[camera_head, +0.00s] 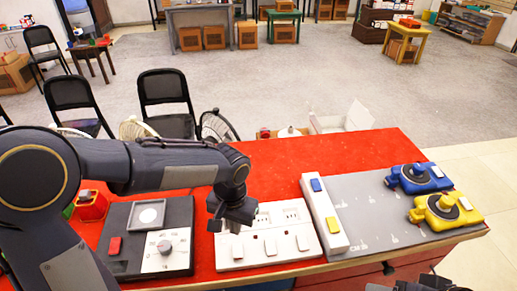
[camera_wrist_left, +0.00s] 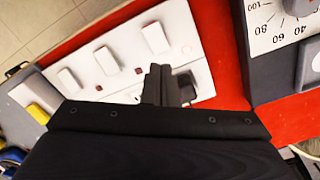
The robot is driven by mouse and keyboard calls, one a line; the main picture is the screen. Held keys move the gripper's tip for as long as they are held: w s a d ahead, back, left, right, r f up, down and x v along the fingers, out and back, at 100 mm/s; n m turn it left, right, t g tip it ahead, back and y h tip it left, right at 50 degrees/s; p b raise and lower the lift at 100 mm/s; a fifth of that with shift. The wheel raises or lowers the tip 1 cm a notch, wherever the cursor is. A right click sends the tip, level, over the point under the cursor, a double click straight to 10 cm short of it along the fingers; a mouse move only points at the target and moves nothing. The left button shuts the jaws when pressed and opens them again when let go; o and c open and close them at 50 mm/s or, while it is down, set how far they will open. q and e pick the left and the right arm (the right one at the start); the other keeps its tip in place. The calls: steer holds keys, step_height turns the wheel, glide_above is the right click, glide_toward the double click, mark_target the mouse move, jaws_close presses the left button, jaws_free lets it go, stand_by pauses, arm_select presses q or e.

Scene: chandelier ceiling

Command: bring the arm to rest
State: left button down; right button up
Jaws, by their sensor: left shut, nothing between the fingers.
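My left arm comes in from the left over the red table. Its gripper (camera_head: 236,224) points down at the left end of a white socket panel (camera_head: 283,257) with several rocker switches. In the left wrist view the gripper's dark fingers (camera_wrist_left: 158,86) are together with nothing between them, in front of the panel (camera_wrist_left: 80,65). I cannot tell whether they touch it. A dark part at the bottom right edge of the head view may belong to my right arm; its fingers cannot be made out.
A dark box with a dial plate (camera_head: 166,262) and red button stands left of the panel. To the right are a white strip (camera_head: 323,212) with blue and yellow switches, a grey board (camera_head: 367,200), and blue (camera_head: 418,177) and yellow (camera_head: 446,209) devices. Chairs stand beyond the table.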

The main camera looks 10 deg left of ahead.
arm_select(q)
steer(key=s+a+r+n+t+h, duration=0.2)
steer(key=s+a+r, duration=0.2)
steer(key=s, duration=0.4)
steer(key=s+a+r+n+t+h, duration=0.1)
steer(key=s+a+r+n+t, duration=0.1)
steer(key=s+a, duration=0.3)
steer(key=s+r+t, duration=0.1)
steer(key=s, duration=0.2)
steer(key=shift+r+n+t+h, duration=0.3)
steer(key=shift+r+h, duration=0.05)
steer(key=shift+h, duration=0.05)
